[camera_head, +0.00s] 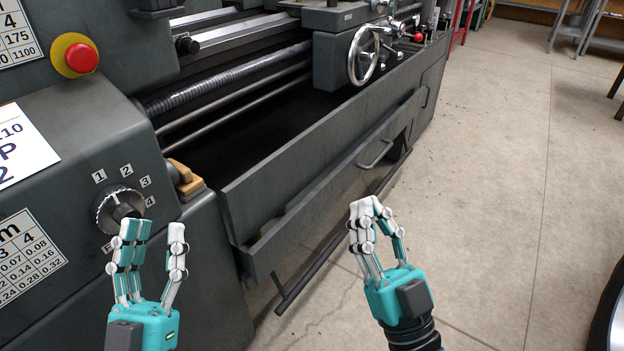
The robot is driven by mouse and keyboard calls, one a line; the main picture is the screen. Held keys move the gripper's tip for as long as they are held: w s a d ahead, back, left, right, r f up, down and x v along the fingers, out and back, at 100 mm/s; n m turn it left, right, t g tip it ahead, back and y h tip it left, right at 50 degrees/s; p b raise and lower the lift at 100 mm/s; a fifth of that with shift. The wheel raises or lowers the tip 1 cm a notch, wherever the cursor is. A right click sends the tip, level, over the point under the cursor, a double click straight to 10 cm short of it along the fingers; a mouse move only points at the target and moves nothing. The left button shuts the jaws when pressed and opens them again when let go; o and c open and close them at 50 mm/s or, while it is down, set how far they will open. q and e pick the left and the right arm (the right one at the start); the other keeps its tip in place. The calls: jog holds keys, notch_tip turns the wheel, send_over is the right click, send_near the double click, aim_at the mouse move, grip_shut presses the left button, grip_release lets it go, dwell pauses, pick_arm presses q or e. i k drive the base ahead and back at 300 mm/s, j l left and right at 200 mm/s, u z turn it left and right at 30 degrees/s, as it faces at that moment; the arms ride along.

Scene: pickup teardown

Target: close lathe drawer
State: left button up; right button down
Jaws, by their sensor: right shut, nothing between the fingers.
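The lathe (205,255) fills the left and middle of the view. Its long grey drawer (312,209) sits low on the front, below the chip tray, and stands out from the body, with a narrow gap visible at its near end. A bar handle (376,155) is on the drawer front. My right gripper (367,208) is shut and empty in front of the drawer, appearing below the handle in the picture; I see no contact. My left gripper (155,226) is open and empty in front of the headstock, below the selector knob (120,210).
A dark foot bar (335,243) runs low beneath the drawer. A handwheel (363,55) and red-knobbed levers (418,38) are on the carriage above. A red stop button (81,58) is at upper left. The concrete floor (500,180) on the right is largely clear.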

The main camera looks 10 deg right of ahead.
aim_at(220, 156)
jog(key=i+l+u, duration=0.15)
jog(key=l+u, duration=0.15)
jog(key=u, duration=0.15)
jog(key=l+u, duration=0.3)
jog(key=u, duration=0.15)
jog(key=l+u, duration=0.45)
jog(key=l, duration=2.4)
